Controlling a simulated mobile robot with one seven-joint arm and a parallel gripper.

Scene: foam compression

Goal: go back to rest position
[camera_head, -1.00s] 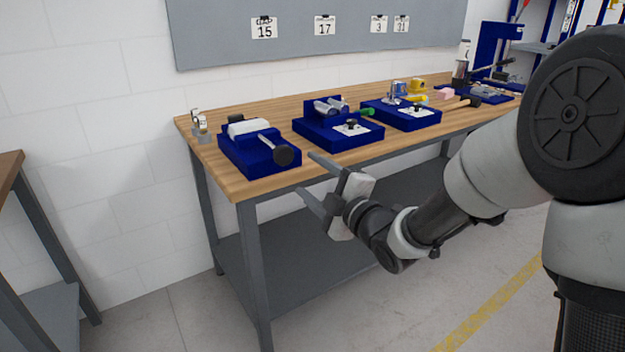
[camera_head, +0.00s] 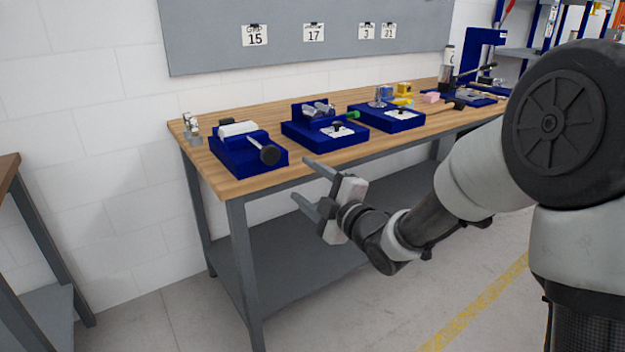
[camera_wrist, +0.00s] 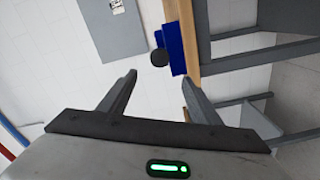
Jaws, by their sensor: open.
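My gripper (camera_head: 304,180) is open with nothing between its fingers. In the head view it hangs in front of the workbench (camera_head: 262,182), close to its front edge and near tabletop height. It is apart from the blue fixtures on the bench. In the wrist view my gripper (camera_wrist: 158,82) shows two spread fingers. Beyond them are the bench's wooden edge (camera_wrist: 187,40) and part of a blue fixture (camera_wrist: 173,42) with a black round knob (camera_wrist: 159,57).
On the bench stand a blue fixture with a black-ended handle (camera_head: 240,160), a middle blue fixture (camera_head: 325,130) and a right blue fixture (camera_head: 392,117). A grey board (camera_head: 330,55) hangs behind. Another table (camera_head: 8,170) stands at the left. The floor in front is clear.

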